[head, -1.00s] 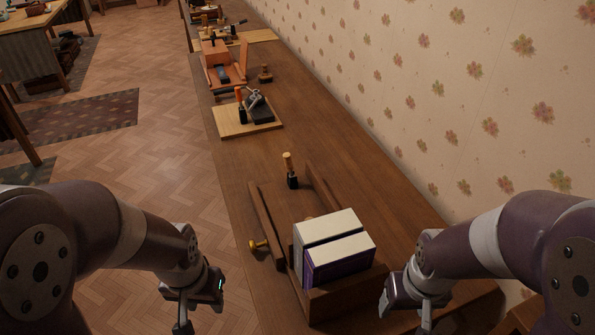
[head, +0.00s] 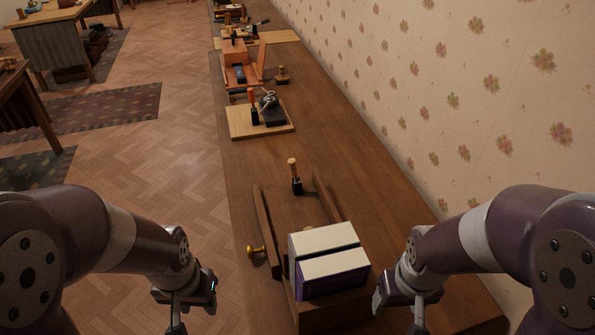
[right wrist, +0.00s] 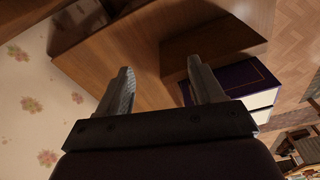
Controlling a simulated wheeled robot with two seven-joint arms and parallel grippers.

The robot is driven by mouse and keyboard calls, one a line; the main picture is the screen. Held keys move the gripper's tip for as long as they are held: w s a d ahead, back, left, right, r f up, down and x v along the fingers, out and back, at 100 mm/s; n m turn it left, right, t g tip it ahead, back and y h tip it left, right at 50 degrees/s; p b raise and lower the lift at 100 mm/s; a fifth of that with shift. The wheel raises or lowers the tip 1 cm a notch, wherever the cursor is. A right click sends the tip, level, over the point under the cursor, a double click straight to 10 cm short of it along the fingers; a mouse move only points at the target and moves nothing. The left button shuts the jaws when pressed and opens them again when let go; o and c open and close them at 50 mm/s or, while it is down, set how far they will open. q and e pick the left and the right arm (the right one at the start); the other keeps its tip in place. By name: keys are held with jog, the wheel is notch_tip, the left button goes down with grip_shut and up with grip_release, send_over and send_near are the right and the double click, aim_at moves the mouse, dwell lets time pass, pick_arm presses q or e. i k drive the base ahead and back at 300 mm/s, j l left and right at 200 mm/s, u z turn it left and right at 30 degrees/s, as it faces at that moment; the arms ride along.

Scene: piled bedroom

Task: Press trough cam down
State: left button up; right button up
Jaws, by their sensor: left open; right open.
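On the long bench a wooden trough (head: 266,222) with two side rails holds two thick blocks, one cream (head: 323,238) and one purple with a pale top (head: 335,270). At its far end stands a small upright lever (head: 294,175) with a pale wooden handle and black base. I cannot tell which part is the cam. My left gripper (head: 192,307) is open and empty, left of the trough. My right gripper (head: 400,305) is open and empty, right of the blocks; its fingers show in the right wrist view (right wrist: 160,78).
Further along the bench are a pale board (head: 240,122) with an orange-handled tool and a black block, a small wooden stamp-like piece (head: 282,75), and an orange-brown wooden rig (head: 240,68). A flowered wall (head: 440,90) borders the bench on the right. Open floor (head: 180,150) lies left.

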aim_at(292, 162)
jog(key=k+l+z, duration=0.1)
jog(key=k, duration=1.1)
jog(key=i+j+z, duration=0.1)
jog(key=z, duration=0.35)
jog(key=j+z, duration=0.1)
jog(key=z, duration=0.3)
jog(key=i+j+z, duration=0.1)
jog(key=z, duration=0.35)
jog(key=j+z, duration=0.15)
jog(key=z, duration=0.25)
jog(key=j+z, duration=0.15)
jog(key=z, duration=0.3)
jog(key=j, duration=0.85)
jog(key=k+j, duration=0.15)
jog(key=j, duration=1.5)
jog(key=k+j, duration=0.15)
jog(key=j, duration=0.7)
